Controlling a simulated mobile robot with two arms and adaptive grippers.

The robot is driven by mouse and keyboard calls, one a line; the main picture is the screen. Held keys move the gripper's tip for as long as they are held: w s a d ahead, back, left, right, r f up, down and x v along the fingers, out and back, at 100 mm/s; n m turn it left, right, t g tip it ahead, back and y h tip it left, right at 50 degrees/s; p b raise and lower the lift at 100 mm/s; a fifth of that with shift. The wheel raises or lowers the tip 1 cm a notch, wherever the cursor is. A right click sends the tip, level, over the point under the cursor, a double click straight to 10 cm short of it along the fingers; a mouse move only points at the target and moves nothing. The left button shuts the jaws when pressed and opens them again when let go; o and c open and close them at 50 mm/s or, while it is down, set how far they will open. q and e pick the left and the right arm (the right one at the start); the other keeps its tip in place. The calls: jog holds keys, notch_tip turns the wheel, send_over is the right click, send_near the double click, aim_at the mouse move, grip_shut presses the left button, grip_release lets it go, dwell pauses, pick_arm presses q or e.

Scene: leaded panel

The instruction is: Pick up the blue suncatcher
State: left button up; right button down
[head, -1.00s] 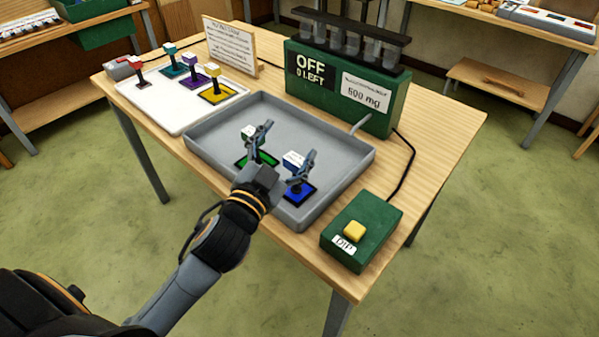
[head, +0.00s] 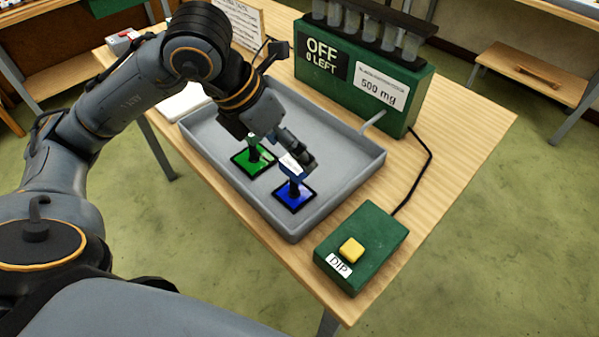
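The blue suncatcher (head: 295,196), a dark-framed blue square with an upright stem and a white-topped handle block, sits in the grey tray (head: 345,187). My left gripper (head: 299,153) comes down from above and behind, with its fingers right at the blue suncatcher's handle. The wrist hides part of the fingers, so I cannot tell whether they are closed on the handle. The blue square appears to rest on the tray floor. The green suncatcher (head: 252,161) stands just left of it, its top partly hidden by my gripper. My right gripper is out of view.
A green box with a yellow button, labelled DIP (head: 360,248), stands at the table's front right. A green dispenser (head: 400,95) reading OFF, 0 LEFT, stands behind the tray. My arm covers most of the white tray (head: 186,101). The tray's right side is clear.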

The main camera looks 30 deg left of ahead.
pick_arm(q)
jog(key=n+y, duration=0.1)
jog(key=y, duration=0.1)
send_near(291, 165)
jog(key=x, duration=0.5)
jog(key=shift+w+a+f+p, duration=0.1)
jog(key=shift+w+f+p, duration=0.2)
jog(key=p+x, duration=0.2)
jog(key=x, duration=0.3)
jog(key=shift+s+d+f, duration=0.15)
jog(key=shift+d, duration=0.05)
jog(key=shift+f, duration=0.3)
jog(key=c, duration=1.6)
grip_shut()
jog(key=shift+r+t, duration=0.15)
jog(key=shift+t, duration=0.15)
